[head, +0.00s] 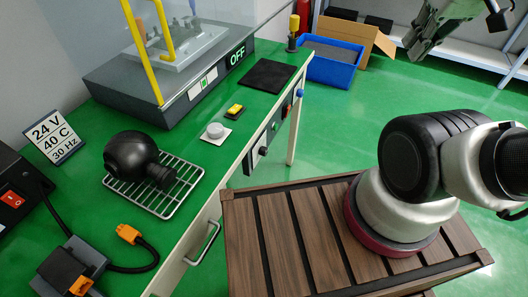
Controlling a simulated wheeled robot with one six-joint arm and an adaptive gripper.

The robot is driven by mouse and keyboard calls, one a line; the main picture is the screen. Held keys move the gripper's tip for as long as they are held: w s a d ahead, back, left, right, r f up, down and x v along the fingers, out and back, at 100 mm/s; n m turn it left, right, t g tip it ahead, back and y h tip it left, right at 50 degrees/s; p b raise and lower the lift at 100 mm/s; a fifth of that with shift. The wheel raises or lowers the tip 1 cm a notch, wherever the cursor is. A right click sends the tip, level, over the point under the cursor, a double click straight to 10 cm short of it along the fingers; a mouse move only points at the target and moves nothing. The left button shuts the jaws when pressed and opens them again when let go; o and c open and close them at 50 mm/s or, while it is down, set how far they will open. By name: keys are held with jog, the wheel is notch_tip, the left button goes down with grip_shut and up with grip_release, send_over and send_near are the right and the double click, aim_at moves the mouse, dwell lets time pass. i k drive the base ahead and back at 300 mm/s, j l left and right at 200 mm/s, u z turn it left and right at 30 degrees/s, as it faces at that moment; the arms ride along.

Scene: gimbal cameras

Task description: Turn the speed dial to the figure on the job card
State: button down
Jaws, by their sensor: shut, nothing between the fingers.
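The job card (54,136) stands at the left on the green bench top and reads 24 V, 40 C, 30 Hz. A pale round knob (215,130) sits on a white square plate on the bench. A black knob (263,151) is on the control panel (270,134) on the bench's front face. I cannot tell which is the speed dial, and no scale figures are readable. My gripper (418,46) is shut and empty at the top right, apart from the bench and high above the floor; its tips are only partly clear.
A black ball-shaped part (130,156) lies on a wire rack (180,195). A yellow-framed machine (165,85) shows OFF. A yellow button box (235,111) and a black mat (267,76) lie nearby. A blue bin (333,72) stands beyond the bench. Green floor is clear behind my arm.

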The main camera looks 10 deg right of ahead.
aim_at(263, 151)
jog(key=k+l+u, duration=0.1)
jog(key=u, duration=0.55)
jog(key=i+u, duration=0.1)
jog(key=u, duration=0.85)
jog(key=k+j+z, duration=0.1)
jog(key=j+z, duration=0.25)
jog(key=k+j+z, duration=0.15)
jog(key=j+z, duration=0.2)
jog(key=k+j+z, duration=0.15)
jog(key=j+z, duration=0.2)
